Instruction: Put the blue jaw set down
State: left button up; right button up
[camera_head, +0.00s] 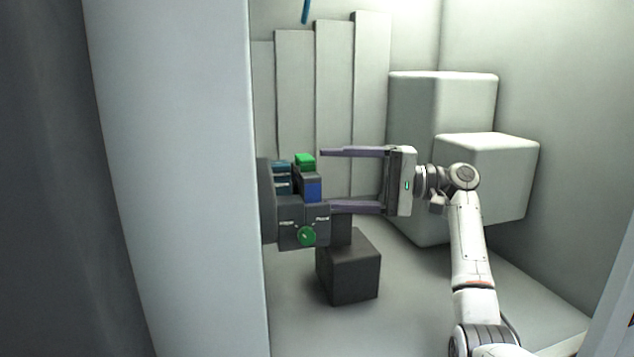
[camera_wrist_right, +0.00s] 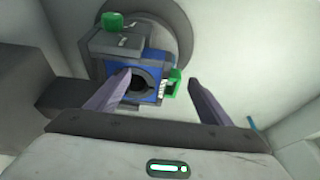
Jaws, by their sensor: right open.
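The blue jaw set (camera_head: 313,189) shows as a blue block at the right side of a dark grey chuck-like unit (camera_head: 290,212). In the right wrist view, blue parts (camera_wrist_right: 121,69) surround a dark round opening. My right gripper (camera_head: 328,180) comes in from the right with its two long purple-grey fingers wide apart and nothing held between them. In the head view its fingertips are just right of the blue block, one higher and one lower. In the right wrist view the gripper (camera_wrist_right: 160,82) has its left finger overlapping the blue parts; contact cannot be told. My left gripper is not in view.
A green block (camera_head: 305,160) tops the unit, and a green round knob (camera_head: 307,236) is on its front. A dark box (camera_head: 349,268) stands below. Large white blocks (camera_head: 487,175) are behind my right arm. A pale wall panel (camera_head: 175,180) closes off the left.

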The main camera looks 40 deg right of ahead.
jog(key=v, duration=0.7)
jog(key=shift+s+b, duration=0.2)
jog(key=shift+b, duration=0.2)
jog(key=shift+d, duration=0.1)
